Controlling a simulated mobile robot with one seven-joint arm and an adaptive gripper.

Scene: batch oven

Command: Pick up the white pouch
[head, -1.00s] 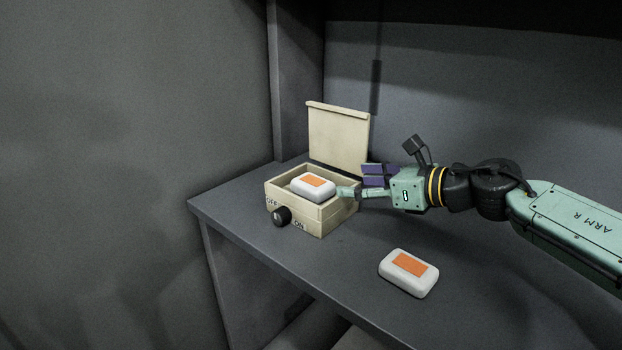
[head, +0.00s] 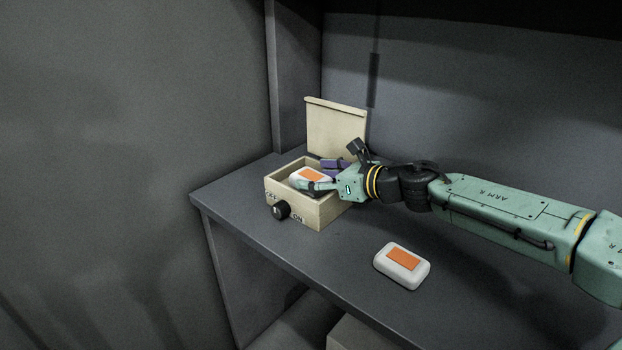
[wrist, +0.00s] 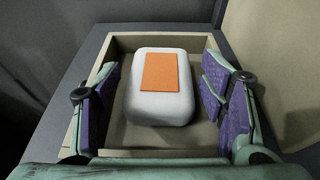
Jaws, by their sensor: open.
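A white pouch with an orange label (head: 311,175) lies in the open beige box (head: 312,213). It also shows in the wrist view (wrist: 158,84), centred between my fingers. A second white pouch with an orange label (head: 402,266) lies on the dark table to the right of the box. My gripper (wrist: 160,108) is open, its purple-padded fingers on either side of the pouch in the box. A gap shows between each finger and the pouch. In the head view my gripper (head: 326,175) reaches over the box's right wall and partly hides the pouch.
The box's lid (head: 336,130) stands open at the back. A black knob (head: 281,210) marked OFF and ON is on the box's front. The dark grey table (head: 330,262) is clear around the second pouch. A grey wall and post stand behind.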

